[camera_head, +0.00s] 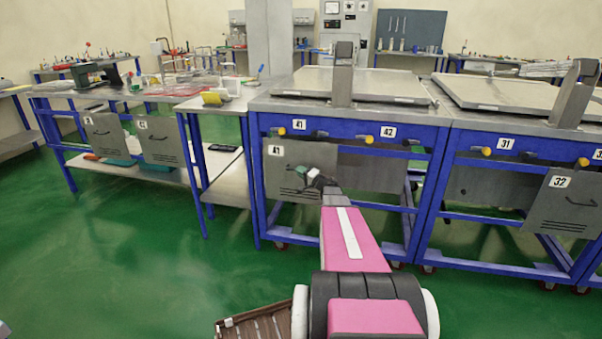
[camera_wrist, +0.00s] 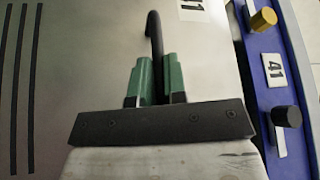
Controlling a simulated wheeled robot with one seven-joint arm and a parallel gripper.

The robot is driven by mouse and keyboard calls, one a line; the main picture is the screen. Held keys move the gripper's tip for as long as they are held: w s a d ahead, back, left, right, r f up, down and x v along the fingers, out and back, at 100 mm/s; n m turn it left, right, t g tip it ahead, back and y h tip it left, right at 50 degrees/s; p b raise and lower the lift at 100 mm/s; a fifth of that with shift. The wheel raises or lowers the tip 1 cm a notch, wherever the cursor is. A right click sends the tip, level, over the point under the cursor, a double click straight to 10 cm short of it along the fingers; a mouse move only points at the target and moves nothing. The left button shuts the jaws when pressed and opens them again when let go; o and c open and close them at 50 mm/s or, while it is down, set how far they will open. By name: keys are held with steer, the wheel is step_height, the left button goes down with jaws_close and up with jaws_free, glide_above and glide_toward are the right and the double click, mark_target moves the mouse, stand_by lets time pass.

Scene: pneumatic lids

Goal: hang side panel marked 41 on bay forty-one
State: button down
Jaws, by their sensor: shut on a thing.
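The grey side panel marked 41 (camera_head: 284,180) is upright against the front of bay forty-one, just below its blue rail and the bay's 41 tag (camera_head: 299,124). My gripper (camera_head: 308,175) is at the panel's handle. In the wrist view my green fingers (camera_wrist: 153,80) are shut on the dark handle (camera_wrist: 154,38). The panel face (camera_wrist: 95,60) fills the left of that view, with dark slots. Its top edge lies close beside the blue rail, with the bay tag 41 (camera_wrist: 274,70) just beyond. I cannot tell whether the panel's upper edge is seated on the rail.
A yellow knob (camera_head: 322,133) and a black knob (camera_head: 281,131) stick out from the rail. Bay 42 (camera_head: 388,132) is to the right, its front without a marked panel. Panel 32 (camera_head: 563,200) hangs further right. A brown crate (camera_head: 262,325) is on the floor.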

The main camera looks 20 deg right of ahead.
steer(key=shift+f, duration=0.2)
steer(key=c, duration=1.1)
jaws_free()
